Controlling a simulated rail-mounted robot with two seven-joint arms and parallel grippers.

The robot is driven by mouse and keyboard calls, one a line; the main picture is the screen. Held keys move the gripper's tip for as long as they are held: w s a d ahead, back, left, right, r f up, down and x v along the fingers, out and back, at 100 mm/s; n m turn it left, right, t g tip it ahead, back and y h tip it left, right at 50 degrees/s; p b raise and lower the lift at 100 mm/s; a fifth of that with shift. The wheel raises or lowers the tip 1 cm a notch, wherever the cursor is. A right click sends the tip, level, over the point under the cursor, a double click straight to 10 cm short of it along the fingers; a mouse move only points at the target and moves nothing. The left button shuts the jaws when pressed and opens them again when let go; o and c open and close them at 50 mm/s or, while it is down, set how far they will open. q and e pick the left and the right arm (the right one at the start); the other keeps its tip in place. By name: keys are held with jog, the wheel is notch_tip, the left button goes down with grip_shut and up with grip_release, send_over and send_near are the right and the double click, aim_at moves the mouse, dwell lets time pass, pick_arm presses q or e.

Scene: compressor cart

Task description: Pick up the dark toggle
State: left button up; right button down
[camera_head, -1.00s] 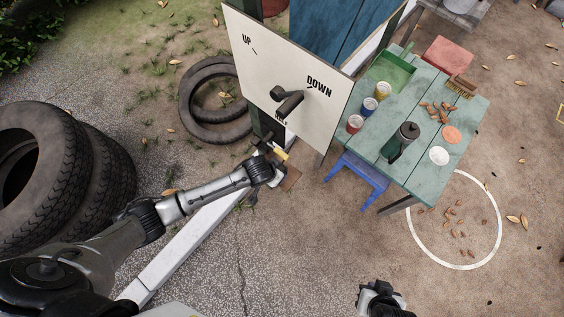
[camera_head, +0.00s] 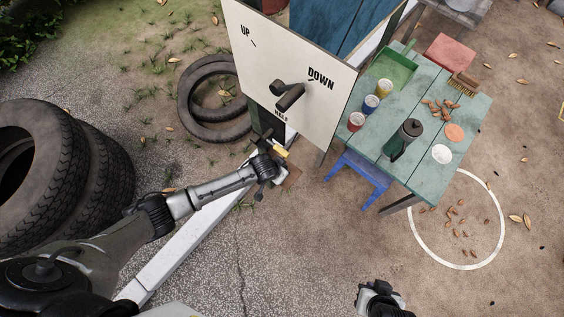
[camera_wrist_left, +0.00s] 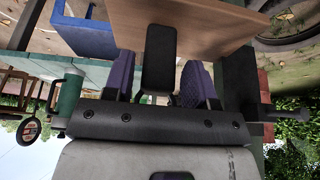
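A dark upright bar (camera_wrist_left: 159,58), probably the toggle, stands between the two purple-padded fingers of my left gripper (camera_wrist_left: 158,85) in the left wrist view. Narrow gaps show on both sides of it, so the fingers look open around it. In the head view my left gripper (camera_head: 270,165) is below the signboard, by a small yellow piece (camera_head: 281,152), and its fingertips are mostly hidden. A dark lever (camera_head: 289,95) is mounted on the signboard, apart from the gripper. My right gripper (camera_head: 378,297) is low at the bottom edge; its finger opening is unclear.
The cream signboard (camera_head: 325,108) reads UP, DOWN and HALF. A green table (camera_head: 425,175) right of it holds cans and a dark flask (camera_head: 405,138). A blue stool (camera_head: 360,172) stands below. Tyres (camera_head: 70,160) lie at left. A brown panel (camera_wrist_left: 190,28) is close to my left fingers.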

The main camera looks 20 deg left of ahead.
pick_arm(q)
jog(key=c, duration=0.7)
